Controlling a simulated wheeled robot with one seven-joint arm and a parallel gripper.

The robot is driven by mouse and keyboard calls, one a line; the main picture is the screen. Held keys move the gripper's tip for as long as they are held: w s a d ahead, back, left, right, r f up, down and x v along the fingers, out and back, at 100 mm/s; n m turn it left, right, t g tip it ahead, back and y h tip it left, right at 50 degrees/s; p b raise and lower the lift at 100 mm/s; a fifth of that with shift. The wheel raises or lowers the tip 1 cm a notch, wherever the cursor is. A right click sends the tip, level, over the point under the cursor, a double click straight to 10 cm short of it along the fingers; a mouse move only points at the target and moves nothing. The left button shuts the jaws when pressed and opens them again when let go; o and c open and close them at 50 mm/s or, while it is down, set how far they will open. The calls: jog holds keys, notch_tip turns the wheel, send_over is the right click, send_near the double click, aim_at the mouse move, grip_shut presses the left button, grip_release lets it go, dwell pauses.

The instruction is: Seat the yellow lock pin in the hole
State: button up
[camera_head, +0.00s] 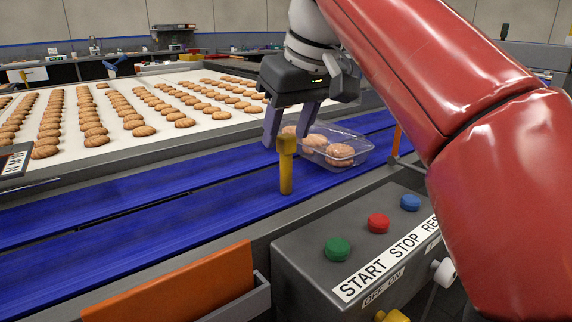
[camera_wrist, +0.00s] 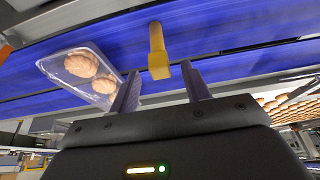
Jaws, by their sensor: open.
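The yellow lock pin (camera_head: 286,172) has a thicker head and stands upright at the near blue belt. My gripper (camera_head: 290,130) is open above it, its two grey fingertips at about the height of the pin's head. In the wrist view the pin (camera_wrist: 157,50) shows just ahead of the gap between the fingers (camera_wrist: 163,85), with nothing gripped. I cannot tell whether the fingers touch it. No empty hole shows clearly, and the pin's foot is hard to make out.
A clear tray (camera_head: 362,158) with several biscuits sits on the belt just right of the pin. A control box (camera_head: 300,255) with green, red and blue buttons stands in front. An orange panel (camera_head: 175,285) is at front left. Rows of biscuits lie on the white conveyor (camera_head: 200,135) behind.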

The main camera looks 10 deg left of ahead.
aim_at(286, 165)
jog(key=b+x, duration=0.1)
jog(key=x, duration=0.3)
jog(key=shift+s+d+f, duration=0.1)
jog(key=shift+s+f, duration=0.05)
jog(key=shift+c, duration=0.5)
grip_shut()
